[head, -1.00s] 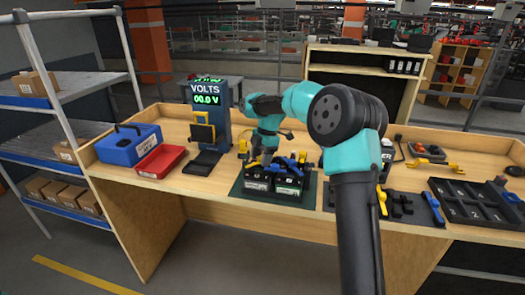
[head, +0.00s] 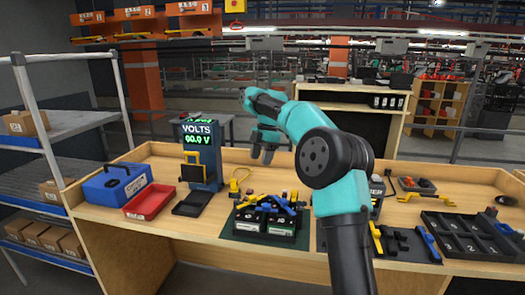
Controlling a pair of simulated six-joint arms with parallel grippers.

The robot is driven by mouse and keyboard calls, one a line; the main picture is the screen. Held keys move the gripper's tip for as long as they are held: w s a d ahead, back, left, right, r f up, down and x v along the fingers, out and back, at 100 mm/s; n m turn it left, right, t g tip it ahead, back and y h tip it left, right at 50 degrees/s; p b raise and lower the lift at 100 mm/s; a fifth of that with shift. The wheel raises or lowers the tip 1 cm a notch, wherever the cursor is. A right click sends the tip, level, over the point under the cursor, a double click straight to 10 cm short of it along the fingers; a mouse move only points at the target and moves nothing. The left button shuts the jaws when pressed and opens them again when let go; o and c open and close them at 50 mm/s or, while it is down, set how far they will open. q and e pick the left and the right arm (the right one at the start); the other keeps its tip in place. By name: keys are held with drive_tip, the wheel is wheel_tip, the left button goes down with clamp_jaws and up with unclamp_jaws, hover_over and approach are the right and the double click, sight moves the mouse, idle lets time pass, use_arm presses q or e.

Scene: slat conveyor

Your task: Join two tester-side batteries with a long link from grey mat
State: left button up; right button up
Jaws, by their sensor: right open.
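Black batteries with pale front labels stand close together on a dark green mat (head: 235,236), in front of the tester (head: 200,150), which reads 00.0 V. Two labelled fronts show, a left battery (head: 247,226) and a right battery (head: 281,231). Blue and yellow pieces (head: 290,204) lie across their tops; exactly what they bridge is too small to tell. The grey mat (head: 405,256) to the right holds a yellow link (head: 376,236), black pieces (head: 400,239) and a blue link (head: 428,244). My right gripper (head: 263,157) is open and empty in the air above and behind the batteries. My left gripper is out of view.
A red tray (head: 149,201) and a blue box (head: 117,183) stand on the left of the bench. A black compartment tray (head: 470,238) is at the right. My right arm crosses the middle and hides part of the bench. Bare wood lies behind the batteries.

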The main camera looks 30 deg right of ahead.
drive_tip(key=shift+v, duration=1.15)
